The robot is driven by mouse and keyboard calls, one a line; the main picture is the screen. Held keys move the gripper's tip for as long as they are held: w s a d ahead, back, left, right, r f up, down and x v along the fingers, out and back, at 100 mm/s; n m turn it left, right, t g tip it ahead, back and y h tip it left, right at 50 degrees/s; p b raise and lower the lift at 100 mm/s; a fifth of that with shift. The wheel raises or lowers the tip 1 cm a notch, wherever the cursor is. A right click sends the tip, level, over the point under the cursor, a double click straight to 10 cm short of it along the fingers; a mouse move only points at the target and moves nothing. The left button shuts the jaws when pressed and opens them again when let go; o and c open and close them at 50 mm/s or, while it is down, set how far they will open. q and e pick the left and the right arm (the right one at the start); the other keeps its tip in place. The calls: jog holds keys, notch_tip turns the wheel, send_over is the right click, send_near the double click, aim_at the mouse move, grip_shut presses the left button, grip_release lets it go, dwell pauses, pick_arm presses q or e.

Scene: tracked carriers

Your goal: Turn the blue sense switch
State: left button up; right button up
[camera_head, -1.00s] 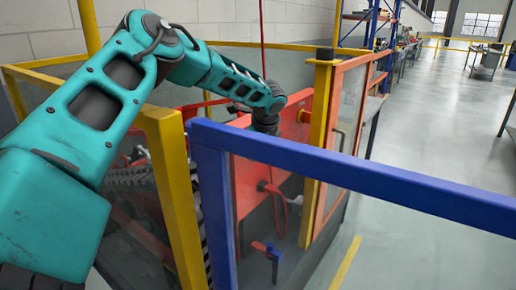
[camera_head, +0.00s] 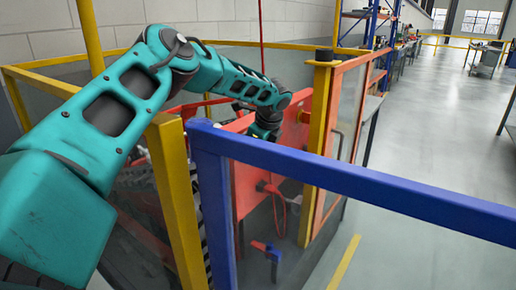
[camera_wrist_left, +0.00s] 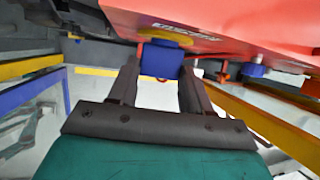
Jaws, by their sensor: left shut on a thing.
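The blue sense switch (camera_wrist_left: 161,58) shows in the wrist view as a blue block on the red machine body (camera_wrist_left: 215,22), with part of a yellow disc beside it. My left gripper (camera_wrist_left: 159,72) has one dark finger on each side of the switch and is shut on it. In the head view my left arm reaches over the fence to the red machine panel (camera_head: 243,186). There the arm's wrist hides the switch, and the fingers cannot be made out. My right gripper is in neither view.
An orange-framed clear door (camera_head: 342,140) stands right of the machine. A red-and-blue handle (camera_head: 268,249) sits low behind the blue rail. Open floor lies to the right.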

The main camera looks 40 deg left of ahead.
pick_arm(q)
jog(key=o, duration=1.1)
jog(key=shift+c, duration=0.2)
jog(key=shift+r, duration=0.1)
jog(key=v, duration=1.2)
jog(key=shift+d+r, duration=0.15)
jog(key=shift+r, duration=0.25)
jog(key=shift+s, duration=0.1)
